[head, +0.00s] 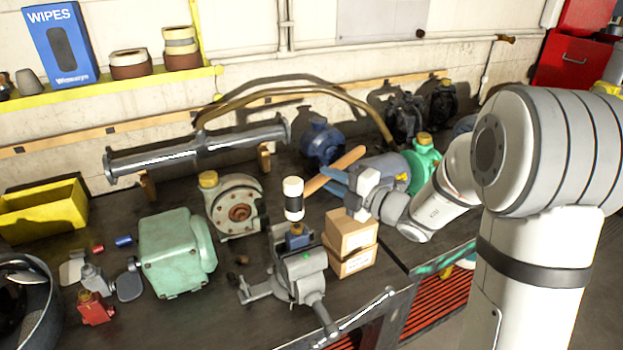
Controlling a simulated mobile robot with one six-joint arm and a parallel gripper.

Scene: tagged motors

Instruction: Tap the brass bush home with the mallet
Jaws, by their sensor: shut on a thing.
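My gripper (332,181), with blue fingers, is shut on the wooden handle of the mallet (293,199). The mallet's head is a white cylinder with a black band, upright above the vise (298,272). A blue block (298,242) sits in the vise jaws. A small brass-coloured piece, apparently the brass bush (296,229), shows at the block's top, just under the mallet head. I cannot tell whether the mallet head touches it or how deep the bush sits.
Cardboard boxes (350,233) stand right of the vise, below my gripper. A green motor housing (172,252) and a round pump (237,205) stand left. A blue motor (323,143) and a green pump (424,155) are behind. A yellow bin (40,215) is far left.

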